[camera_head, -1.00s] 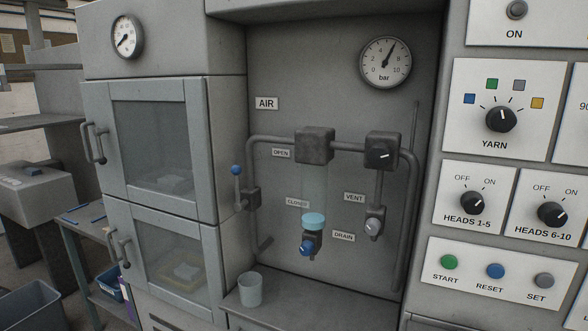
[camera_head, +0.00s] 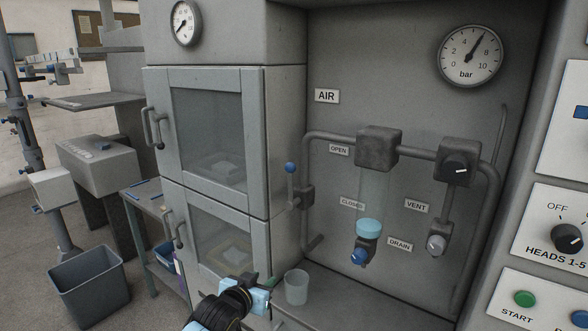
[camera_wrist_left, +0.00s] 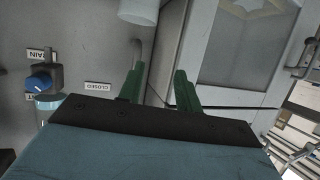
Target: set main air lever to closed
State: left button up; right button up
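The main air lever (camera_head: 291,183) is a short grey lever with a blue ball end, on a valve block on the left pipe of the air panel. It stands upright, ball up, below and left of the OPEN label (camera_head: 339,150). The CLOSED label (camera_head: 352,204) is lower and to the right; it also shows in the left wrist view (camera_wrist_left: 98,86). My left gripper (camera_head: 270,284) is low at the front, well below the lever and not touching it. Its green fingers (camera_wrist_left: 160,84) are apart with nothing between them. My right gripper is not in view.
A pale cup (camera_head: 297,287) stands on the ledge just right of my left gripper. A blue drain knob (camera_head: 359,257) and a vent knob (camera_head: 436,243) are right of the lever. Cabinet doors with handles (camera_head: 154,128) are on the left. A grey bin (camera_head: 90,287) stands on the floor.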

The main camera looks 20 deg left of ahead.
aim_at(289, 177)
pick_arm(q)
notch_tip(289, 177, up, 24)
jog(key=w+d+t+h, duration=0.1)
jog(key=d+t+h, duration=0.1)
jog(key=t, duration=0.2)
jog(key=shift+m, duration=0.3)
jog(key=w, duration=0.4)
jog(key=w+d, duration=0.1)
jog(key=w, duration=0.4)
jog(key=w+d+p, duration=0.1)
jog(key=w, duration=0.3)
jog(key=shift+w+d+f, duration=0.15)
jog(key=shift+d+f, duration=0.1)
grip_shut()
